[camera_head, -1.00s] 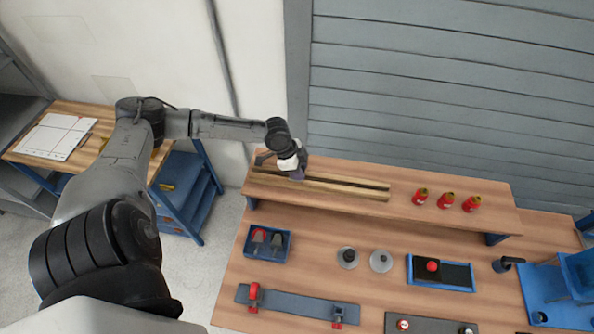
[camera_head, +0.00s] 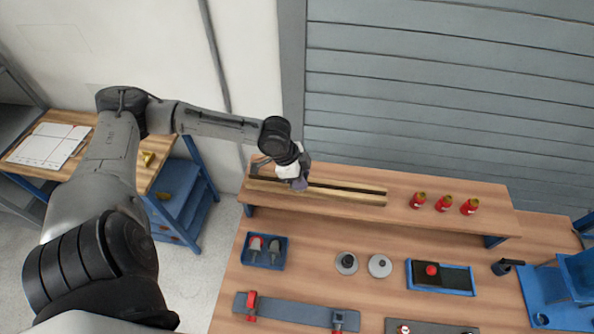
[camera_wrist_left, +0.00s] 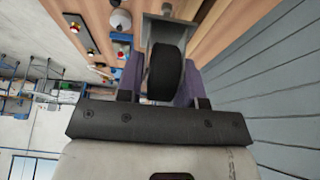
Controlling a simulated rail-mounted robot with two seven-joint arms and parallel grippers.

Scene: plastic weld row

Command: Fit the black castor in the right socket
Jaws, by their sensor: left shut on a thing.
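My left gripper (camera_head: 299,184) is over the left part of the raised wooden shelf. In the left wrist view its purple fingers (camera_wrist_left: 160,80) are shut on the black castor (camera_wrist_left: 166,72), a dark wheel in a grey metal bracket. The castor is not clearly visible in the head view. Below the gripper, two long wooden strips (camera_head: 345,194) run along the shelf with a dark gap between them. I cannot tell which feature is the right socket. My right gripper is not in view.
Red bottles (camera_head: 443,203) stand on the shelf's right side.

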